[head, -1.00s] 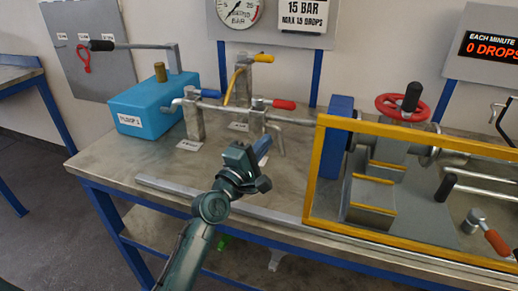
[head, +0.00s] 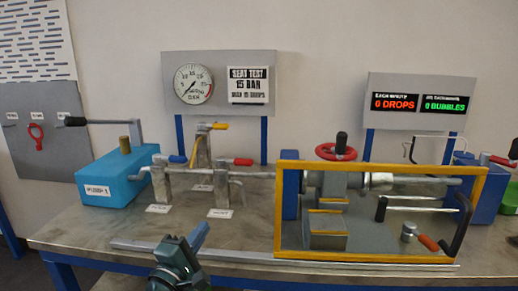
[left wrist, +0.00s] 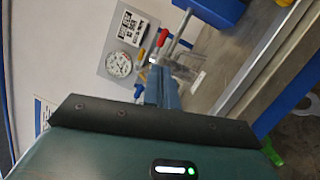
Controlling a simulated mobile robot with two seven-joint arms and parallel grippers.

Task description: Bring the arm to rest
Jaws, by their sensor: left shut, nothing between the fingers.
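My left gripper (head: 197,236) is at the bottom middle of the head view, near the front of the bench. Its blue-grey fingers are closed together with nothing between them. They point up and away toward the pipe stand with the red-handled valve (head: 222,187), apart from it as far as I can see. In the left wrist view the closed fingers (left wrist: 160,88) stick out past the dark edge of the gripper body. My left arm below the wrist is cut off by the frame. My right gripper is not in view.
A metal bench (head: 80,225) carries a blue pump box (head: 115,178), valve stands and a yellow-framed guard (head: 378,260) around the vessel on the right. A grey rail (head: 135,246) runs along the front. A pressure gauge (head: 193,84) and drop display (head: 395,102) are behind.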

